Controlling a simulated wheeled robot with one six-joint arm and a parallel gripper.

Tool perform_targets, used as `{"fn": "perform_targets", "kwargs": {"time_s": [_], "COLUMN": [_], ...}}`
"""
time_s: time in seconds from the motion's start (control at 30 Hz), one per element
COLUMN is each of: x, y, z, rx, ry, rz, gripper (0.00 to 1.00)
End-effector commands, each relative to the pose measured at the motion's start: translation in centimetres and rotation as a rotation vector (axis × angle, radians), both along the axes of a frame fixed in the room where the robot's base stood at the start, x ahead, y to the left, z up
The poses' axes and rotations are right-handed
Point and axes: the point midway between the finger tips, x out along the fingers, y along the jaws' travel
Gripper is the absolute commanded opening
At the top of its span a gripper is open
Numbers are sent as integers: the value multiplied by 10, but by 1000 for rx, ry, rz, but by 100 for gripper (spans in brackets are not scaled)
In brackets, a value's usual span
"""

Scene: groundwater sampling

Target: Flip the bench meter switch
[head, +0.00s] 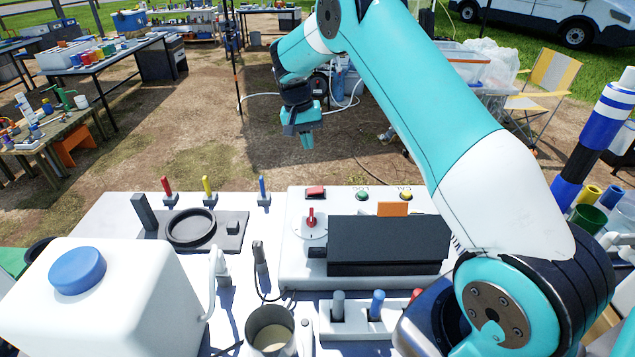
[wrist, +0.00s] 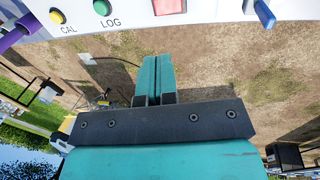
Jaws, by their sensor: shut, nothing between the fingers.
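The bench meter (head: 298,258) is a white box on the bench, with a dark hooded panel and a dial with a red pointer. A red rocker switch (head: 316,192) sits at the back left of its top; I cannot tell its position. In the wrist view the red switch (wrist: 168,6) is at the top edge, partly cut off. My gripper (head: 307,140) is shut and empty. It is beyond the meter's far edge, apart from the switch. Its closed fingers (wrist: 154,65) point toward the meter side in the wrist view.
A green LOG button (head: 362,194) and a yellow CAL button (head: 406,194) are right of the switch. Red, yellow and blue-handled pegs (head: 263,190) stand left. A white jug (head: 110,290) and metal cup (head: 270,332) are nearer. Open ground lies behind the bench.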

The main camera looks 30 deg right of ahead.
Motion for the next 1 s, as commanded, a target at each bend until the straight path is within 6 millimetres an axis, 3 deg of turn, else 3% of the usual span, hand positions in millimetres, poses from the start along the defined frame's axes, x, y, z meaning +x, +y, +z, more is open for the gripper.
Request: {"fn": "perform_targets", "kwargs": {"time_s": [0.37, 1.0], "x": [-1, -15], "y": [-1, -20], "z": [-8, -121], "rx": [1, 1], "ry": [1, 2], "rz": [4, 3], "gripper": [0, 0]}}
